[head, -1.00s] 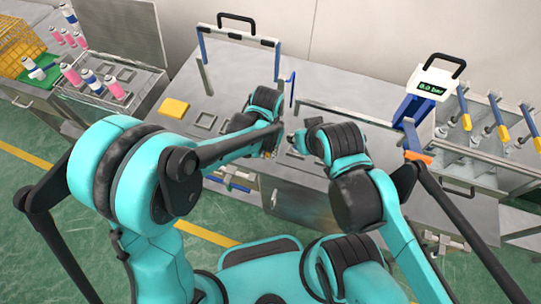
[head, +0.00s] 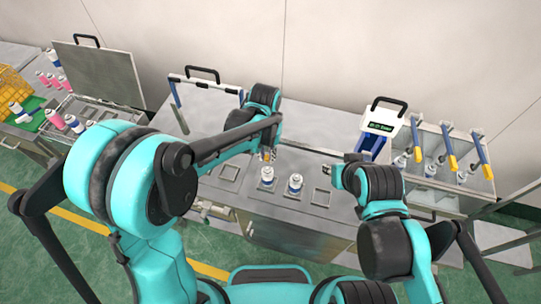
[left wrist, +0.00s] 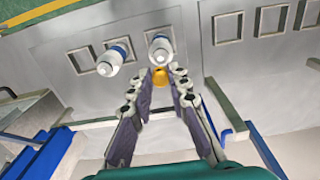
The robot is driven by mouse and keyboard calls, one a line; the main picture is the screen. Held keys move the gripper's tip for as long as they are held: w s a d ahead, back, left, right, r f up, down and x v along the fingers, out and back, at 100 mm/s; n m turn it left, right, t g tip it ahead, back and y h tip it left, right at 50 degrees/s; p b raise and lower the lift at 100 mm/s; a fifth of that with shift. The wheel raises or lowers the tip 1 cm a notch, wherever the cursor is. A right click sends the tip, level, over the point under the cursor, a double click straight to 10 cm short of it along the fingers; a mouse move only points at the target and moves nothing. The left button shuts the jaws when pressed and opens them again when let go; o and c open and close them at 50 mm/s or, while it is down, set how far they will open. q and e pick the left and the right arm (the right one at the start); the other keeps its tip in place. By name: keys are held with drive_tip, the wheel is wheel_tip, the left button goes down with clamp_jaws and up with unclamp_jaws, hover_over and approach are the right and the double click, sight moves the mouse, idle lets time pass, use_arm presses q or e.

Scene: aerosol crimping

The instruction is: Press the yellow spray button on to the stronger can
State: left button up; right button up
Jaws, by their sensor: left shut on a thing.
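Two white cans with blue bands stand upright on the bench: a left can (head: 267,178) and a right can (head: 295,185). They also show in the left wrist view, one straight ahead of the fingertips (left wrist: 160,49) and one further left (left wrist: 109,61). My left gripper (head: 268,154) is shut on the yellow spray button (left wrist: 159,77), just behind the left can in the head view. The button looks apart from the cans. My right gripper (head: 330,171) is right of the cans, with its fingers too small to read. Which can is stronger is not visible.
Empty square frames (head: 228,172) lie on the bench (head: 300,218). A gauge with a display (head: 381,128) stands behind my right gripper. A rack with yellow-handled clamps (head: 450,160) is at the right. A crate with pink and blue cans (head: 95,108) is at the left.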

sight(267, 160)
use_arm(q)
drive_tip(key=shift+f+b, duration=1.9)
drive_tip(key=shift+f, duration=0.85)
drive_tip(key=shift+b, duration=0.35)
drive_tip(key=o, duration=1.3)
drive_tip(key=shift+r+p, duration=2.45)
drive_tip(key=shift+r, duration=1.1)
